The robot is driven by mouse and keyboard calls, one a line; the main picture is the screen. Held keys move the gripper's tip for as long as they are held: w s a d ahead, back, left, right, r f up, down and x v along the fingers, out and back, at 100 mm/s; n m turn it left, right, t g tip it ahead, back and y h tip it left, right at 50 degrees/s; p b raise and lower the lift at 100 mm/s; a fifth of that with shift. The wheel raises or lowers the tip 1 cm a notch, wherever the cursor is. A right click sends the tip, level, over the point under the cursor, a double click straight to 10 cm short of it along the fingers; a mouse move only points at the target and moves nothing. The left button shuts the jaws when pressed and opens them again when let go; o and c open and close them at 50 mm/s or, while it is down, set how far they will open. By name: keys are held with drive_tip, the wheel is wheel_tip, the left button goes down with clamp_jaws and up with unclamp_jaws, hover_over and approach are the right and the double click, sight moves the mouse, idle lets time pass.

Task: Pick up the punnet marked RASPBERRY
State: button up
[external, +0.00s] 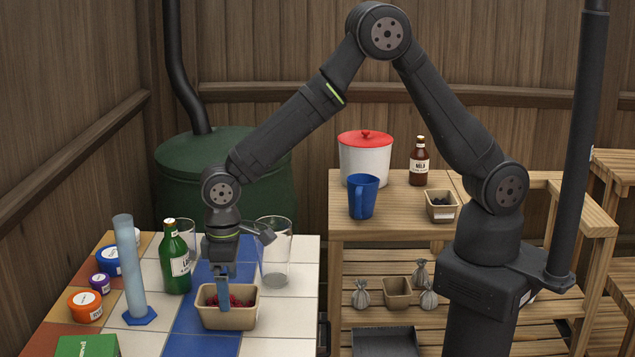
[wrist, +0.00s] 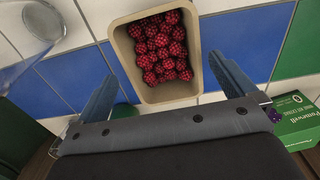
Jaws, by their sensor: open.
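A tan cardboard punnet (external: 240,315) of red raspberries stands upright on the tiled table, over the blue tile stripe. In the wrist view the punnet (wrist: 122,48) lies ahead of my gripper, with raspberries (wrist: 158,45) filling it; no marking on it can be read. My gripper (external: 222,290) points down over the punnet in the external view and hides part of the berries. In the wrist view my gripper (wrist: 165,90) has its two blue fingers apart, one toward each side of the punnet's near end. Nothing is held between them.
A green bottle (external: 177,258), a clear glass (external: 273,250) and a blue-grey cylinder (external: 130,265) stand close by on the table. Several lidded tubs (external: 85,305) line the left. A green box (wrist: 297,118) is near the right finger. A second punnet (external: 441,212) with dark berries sits on the wooden bench.

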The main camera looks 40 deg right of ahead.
drive_tip(key=shift+a+f, duration=0.2)
drive_tip(key=shift+f, duration=2.75)
drive_tip(key=c, duration=1.1)
